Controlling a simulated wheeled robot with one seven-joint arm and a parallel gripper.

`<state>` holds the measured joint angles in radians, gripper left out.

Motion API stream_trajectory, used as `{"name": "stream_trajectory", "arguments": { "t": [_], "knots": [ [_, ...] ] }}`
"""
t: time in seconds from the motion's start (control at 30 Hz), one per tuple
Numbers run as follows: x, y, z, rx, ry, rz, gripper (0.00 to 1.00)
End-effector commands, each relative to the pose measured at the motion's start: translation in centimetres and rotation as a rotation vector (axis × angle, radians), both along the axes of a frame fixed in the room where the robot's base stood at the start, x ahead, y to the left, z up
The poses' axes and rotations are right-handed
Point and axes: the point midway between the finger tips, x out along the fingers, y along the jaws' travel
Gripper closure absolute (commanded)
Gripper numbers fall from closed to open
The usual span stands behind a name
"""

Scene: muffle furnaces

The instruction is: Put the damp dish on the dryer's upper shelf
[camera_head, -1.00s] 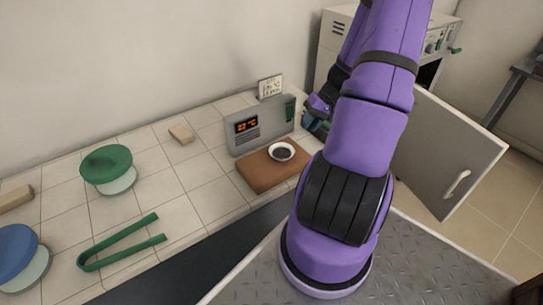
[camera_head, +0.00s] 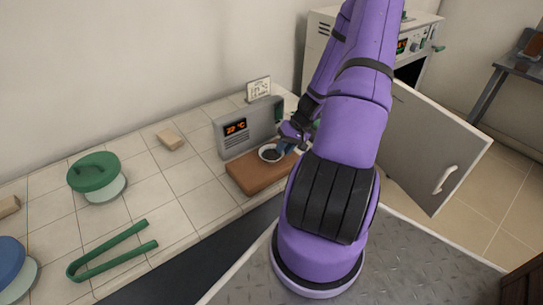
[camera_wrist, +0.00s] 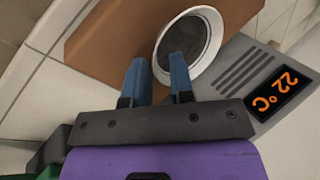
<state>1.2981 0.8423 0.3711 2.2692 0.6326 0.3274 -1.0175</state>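A small white dish (camera_head: 270,153) with dark contents sits on a brown block (camera_head: 258,176) in front of a grey unit (camera_head: 237,129) reading 22 °C. It also shows in the wrist view (camera_wrist: 201,22). My gripper (camera_head: 287,142) is at the dish's right side. In the wrist view my gripper (camera_wrist: 157,75) has its two blue fingers apart, their tips at the dish's near rim; whether they touch it I cannot tell. The dryer (camera_head: 421,32) stands behind my arm at the back right, its door (camera_head: 436,150) open. Its shelves are mostly hidden by my arm.
A green-lidded container (camera_head: 97,177), green tongs (camera_head: 112,250), a blue-lidded container (camera_head: 12,262) and a small tan block (camera_head: 170,139) are on the tiled counter (camera_head: 150,190). A card (camera_head: 258,89) stands behind the grey unit. The open door projects toward the front right.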

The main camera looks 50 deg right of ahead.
Motion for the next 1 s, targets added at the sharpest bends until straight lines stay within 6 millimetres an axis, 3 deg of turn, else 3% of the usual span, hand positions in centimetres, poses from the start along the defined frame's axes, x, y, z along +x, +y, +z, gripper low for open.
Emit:
{"name": "stream_trajectory", "arguments": {
  "t": [0.37, 0.47, 0.5, 1.0],
  "knots": [
    [0.27, 0.36, -0.83, -0.001, 0.000, -0.001, 0.78],
    [0.26, 0.36, -0.82, -0.001, 0.001, -0.001, 0.99],
    [0.25, 0.35, -0.82, -0.001, 0.001, -0.001, 1.00],
    [0.41, 0.34, -0.62, -0.001, 0.001, 0.000, 1.00]
  ]
}}
